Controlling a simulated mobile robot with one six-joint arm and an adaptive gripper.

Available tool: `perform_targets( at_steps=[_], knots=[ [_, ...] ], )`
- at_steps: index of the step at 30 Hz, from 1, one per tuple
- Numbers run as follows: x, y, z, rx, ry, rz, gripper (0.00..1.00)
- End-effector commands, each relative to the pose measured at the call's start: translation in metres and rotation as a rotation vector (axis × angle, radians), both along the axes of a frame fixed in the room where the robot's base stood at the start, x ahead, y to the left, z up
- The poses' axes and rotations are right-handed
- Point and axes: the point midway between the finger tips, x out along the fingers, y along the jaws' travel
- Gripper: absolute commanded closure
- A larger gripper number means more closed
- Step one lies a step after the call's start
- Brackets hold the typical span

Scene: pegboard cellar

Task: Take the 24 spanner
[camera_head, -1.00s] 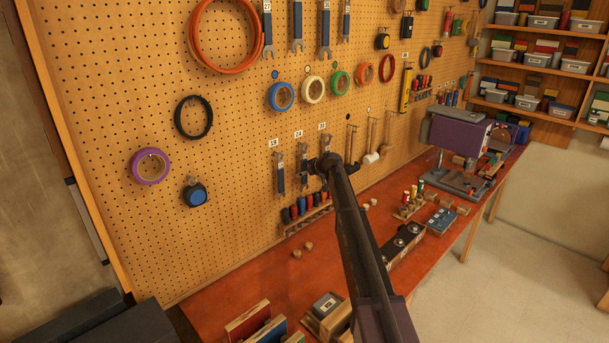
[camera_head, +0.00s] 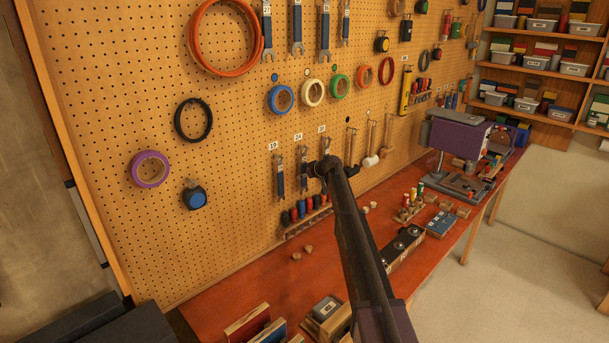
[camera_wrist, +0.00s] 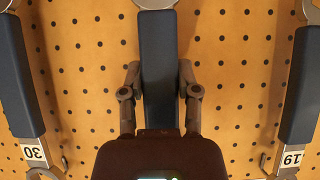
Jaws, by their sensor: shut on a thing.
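The 24 spanner (camera_head: 304,181) has a dark blue handle and a metal head, and is upright at the pegboard under the "24" label. In the wrist view its handle (camera_wrist: 158,45) runs up the middle, between the two fingers. My gripper (camera_wrist: 159,78) is shut on this handle; it also shows in the head view (camera_head: 318,168), partly in front of the spanner. The wrist body hides the lower part of the handle in the wrist view. I cannot tell whether the spanner is still on its hook.
The 19 spanner (camera_head: 280,180) hangs just left of it, and shows at right in the wrist view (camera_wrist: 301,85). The 30 spanner (camera_wrist: 18,80) is close on the other side. A rack of screwdrivers (camera_head: 305,212) sits below. The red bench (camera_head: 260,288) runs underneath.

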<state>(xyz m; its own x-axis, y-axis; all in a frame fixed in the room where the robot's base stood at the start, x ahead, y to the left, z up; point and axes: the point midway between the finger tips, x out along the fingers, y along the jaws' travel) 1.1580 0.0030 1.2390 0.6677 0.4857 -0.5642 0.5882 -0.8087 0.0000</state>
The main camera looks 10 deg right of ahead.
Motion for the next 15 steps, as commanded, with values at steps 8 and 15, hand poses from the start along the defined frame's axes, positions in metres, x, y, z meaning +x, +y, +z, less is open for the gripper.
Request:
perform_targets(
  at_steps=[8, 15],
  knots=[
    [0.000, 0.000, 0.001, -0.001, 0.000, 0.001, 1.00],
    [0.000, 0.000, 0.010, 0.000, 0.000, 0.000, 1.00]
  ],
)
